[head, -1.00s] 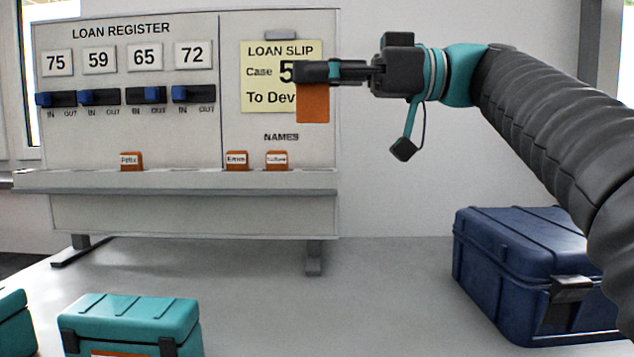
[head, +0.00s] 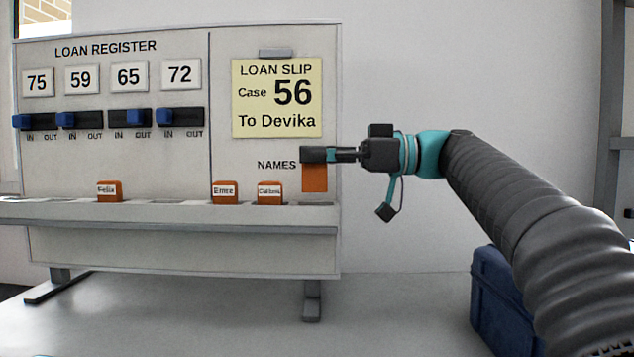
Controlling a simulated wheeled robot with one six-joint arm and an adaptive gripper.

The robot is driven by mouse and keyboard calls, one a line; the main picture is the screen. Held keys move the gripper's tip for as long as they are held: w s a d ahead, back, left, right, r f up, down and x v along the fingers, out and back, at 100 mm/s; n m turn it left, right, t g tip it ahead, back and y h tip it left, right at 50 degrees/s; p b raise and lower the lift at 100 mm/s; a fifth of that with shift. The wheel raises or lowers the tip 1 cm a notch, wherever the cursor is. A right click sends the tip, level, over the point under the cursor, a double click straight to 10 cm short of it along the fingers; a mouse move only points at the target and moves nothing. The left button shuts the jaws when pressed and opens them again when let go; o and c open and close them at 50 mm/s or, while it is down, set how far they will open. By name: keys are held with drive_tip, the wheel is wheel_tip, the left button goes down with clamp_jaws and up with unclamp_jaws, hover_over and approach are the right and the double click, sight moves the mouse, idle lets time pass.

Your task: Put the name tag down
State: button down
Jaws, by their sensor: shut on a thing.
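My gripper (head: 318,155) is shut on an orange name tag (head: 315,179). The tag hangs upright below the fingers, just above the right end of the register's ledge, and its printed side is not readable. The ledge (head: 180,228) bears a Felix tag (head: 109,191) at the left, and an Emre tag (head: 225,192) and another orange tag (head: 270,193) with a blurred name under the word NAMES. The held tag is to the right of these and appears apart from the ledge.
The loan register board (head: 130,150) has blue sliders under 75, 59, 65 and 72. The yellow loan slip (head: 277,97) reads Case 56, To Devika. A blue case (head: 500,305) stands at the lower right, partly behind my arm. The table front (head: 200,325) is clear.

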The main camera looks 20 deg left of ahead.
sight(317, 184)
drive_tip(key=shift+w+a+f, duration=0.2)
drive_tip(key=shift+w+f, duration=0.2)
drive_tip(key=shift+w, duration=0.2)
drive_tip(key=shift+f+b, duration=0.45)
drive_tip(key=shift+f, duration=1.55)
drive_tip(key=c, duration=1.2)
unclamp_jaws()
drive_tip(key=shift+o, duration=0.2)
drive_tip(key=shift+r, duration=0.1)
drive_tip(key=v, duration=0.7)
drive_tip(key=shift+d, duration=0.3)
